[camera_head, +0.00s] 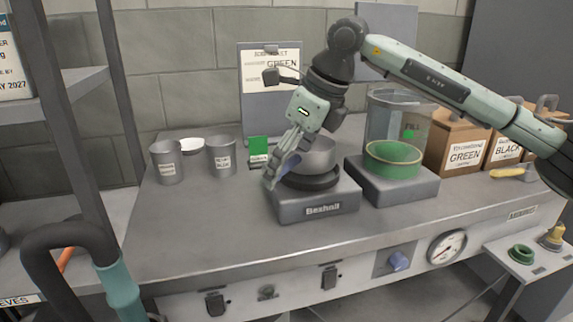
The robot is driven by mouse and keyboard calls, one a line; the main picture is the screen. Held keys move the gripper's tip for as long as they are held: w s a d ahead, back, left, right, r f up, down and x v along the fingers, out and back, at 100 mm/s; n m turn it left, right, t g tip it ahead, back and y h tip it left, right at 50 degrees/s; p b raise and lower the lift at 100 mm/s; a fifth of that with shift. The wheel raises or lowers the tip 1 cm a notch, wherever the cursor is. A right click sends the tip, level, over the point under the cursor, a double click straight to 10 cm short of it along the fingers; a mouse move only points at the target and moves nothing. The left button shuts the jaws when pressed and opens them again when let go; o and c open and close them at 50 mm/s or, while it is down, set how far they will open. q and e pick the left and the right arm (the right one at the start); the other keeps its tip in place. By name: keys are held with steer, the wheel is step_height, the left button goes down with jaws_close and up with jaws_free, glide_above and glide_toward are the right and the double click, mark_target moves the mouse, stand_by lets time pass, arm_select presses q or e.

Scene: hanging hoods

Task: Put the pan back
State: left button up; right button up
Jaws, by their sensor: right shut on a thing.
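A grey round metal pan (316,156) sits at the dark round plate of the left balance (318,207); whether it touches the plate is hard to tell. My right gripper (278,171) reaches down from above and is shut on the pan's left side. The fingers hide that part of the rim. My left gripper is not in view.
A clear container (395,112) and labelled brown boxes (462,143) stand behind and right. Dark posts rise at the left. The front left bench top (200,220) is clear.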

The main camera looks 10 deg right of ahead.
steer(key=shift+f, duration=0.1)
steer(key=shift+f+b, duration=1.05)
steer(key=shift+f, duration=0.1)
steer(key=o, duration=1.2)
steer(key=shift+r, duration=0.1)
steer(key=shift+c, duration=0.2)
steer(key=v, duration=1.2)
